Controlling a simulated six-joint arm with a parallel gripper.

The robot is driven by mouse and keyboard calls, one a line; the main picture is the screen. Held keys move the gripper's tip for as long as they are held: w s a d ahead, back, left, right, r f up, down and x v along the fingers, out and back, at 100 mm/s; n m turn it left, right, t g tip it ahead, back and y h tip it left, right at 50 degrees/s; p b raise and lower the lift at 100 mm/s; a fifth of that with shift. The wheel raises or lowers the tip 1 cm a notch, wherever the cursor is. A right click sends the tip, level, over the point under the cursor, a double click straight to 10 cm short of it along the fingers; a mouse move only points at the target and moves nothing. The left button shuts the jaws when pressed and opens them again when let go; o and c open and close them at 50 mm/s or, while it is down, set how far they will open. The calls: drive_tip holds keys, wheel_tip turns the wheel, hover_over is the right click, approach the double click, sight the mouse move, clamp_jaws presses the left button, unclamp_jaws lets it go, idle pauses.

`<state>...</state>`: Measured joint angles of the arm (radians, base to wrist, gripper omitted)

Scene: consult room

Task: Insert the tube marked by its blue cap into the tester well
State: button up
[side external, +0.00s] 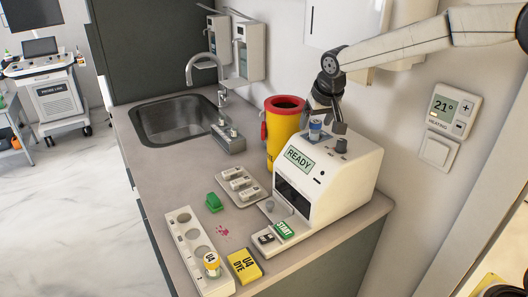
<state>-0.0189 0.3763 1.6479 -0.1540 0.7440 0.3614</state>
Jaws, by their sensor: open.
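The white tester (355,185) stands on the counter at the right, with READY on its screen. The blue-capped tube (315,130) is upright at the tester's top. Its lower part is hidden, and it appears to sit in the well. My gripper (323,124) is open just above the tester's top, with its fingers close around or beside the blue cap. I cannot tell whether a finger touches it. A white rack (184,230) at the counter's front left has several round holes, one holding a tube with a yellowish cap (211,262).
A yellow sharps bin (281,135) with a red rim is close behind.

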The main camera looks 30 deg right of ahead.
drive_tip(key=v, duration=0.7)
drive_tip(key=shift+r, duration=0.15)
drive_tip(key=shift+s, duration=0.15)
idle(0.3)
drive_tip(key=s+a+f+n+g+y, duration=0.1)
drive_tip(key=s+a+f+y, duration=0.2)
drive_tip(key=s+a+f, duration=0.7)
drive_tip(key=s+d+f+n+h, duration=0.1)
drive_tip(key=s+d+f, duration=0.8)
drive_tip(key=s, duration=0.3)
drive_tip(key=shift+d+n+g+h, duration=0.4)
drive_tip(key=shift+d, duration=0.05)
